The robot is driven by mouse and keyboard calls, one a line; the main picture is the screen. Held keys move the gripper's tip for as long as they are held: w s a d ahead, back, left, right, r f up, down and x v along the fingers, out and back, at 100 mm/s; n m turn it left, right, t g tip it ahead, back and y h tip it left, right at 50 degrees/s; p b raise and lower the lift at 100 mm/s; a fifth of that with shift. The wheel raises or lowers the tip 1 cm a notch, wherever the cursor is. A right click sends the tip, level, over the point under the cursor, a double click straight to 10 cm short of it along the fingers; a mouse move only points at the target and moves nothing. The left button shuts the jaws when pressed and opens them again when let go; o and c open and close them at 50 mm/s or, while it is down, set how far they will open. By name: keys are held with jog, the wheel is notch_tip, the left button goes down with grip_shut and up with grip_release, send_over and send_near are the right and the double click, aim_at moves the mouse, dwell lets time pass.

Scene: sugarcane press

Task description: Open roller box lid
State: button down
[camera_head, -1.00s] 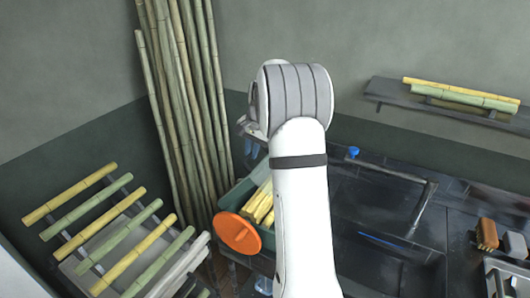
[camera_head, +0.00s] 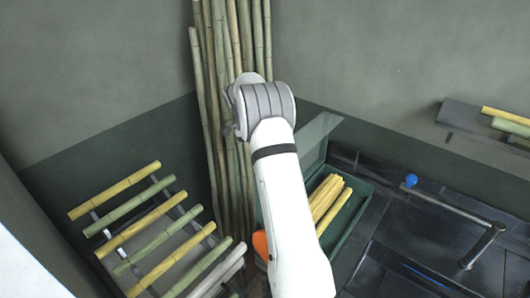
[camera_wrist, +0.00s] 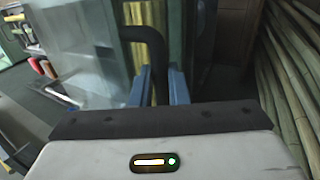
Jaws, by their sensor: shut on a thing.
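The green roller box (camera_head: 360,206) stands right of my arm in the head view, with yellow cane pieces (camera_head: 330,198) inside. A translucent panel, seemingly its lid (camera_head: 319,130), stands raised at the box's back edge. In the wrist view a clear panel (camera_wrist: 75,60) fills the left. My gripper (camera_wrist: 160,85) has its blue fingers shut on a dark curved handle (camera_wrist: 150,36) beside that panel. In the head view my arm hides the gripper and handle.
Tall cane poles (camera_head: 215,120) lean in the corner behind my arm. A rack of cane pieces (camera_head: 140,225) is at left. An orange disc (camera_head: 260,246) is partly hidden by my arm. The dark counter with a pipe (camera_head: 484,245) lies right.

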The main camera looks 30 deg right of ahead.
jog(key=shift+f, duration=0.35)
jog(key=c, duration=1.4)
grip_release()
jog(key=shift+w+d+r, duration=0.1)
jog(key=shift+w, duration=0.05)
jog(key=shift+c, duration=0.2)
jog(key=shift+o, duration=0.2)
jog(key=shift+r, duration=0.1)
notch_tip(320, 180, up, 10)
jog(key=b, duration=0.2)
jog(key=shift+b, duration=0.3)
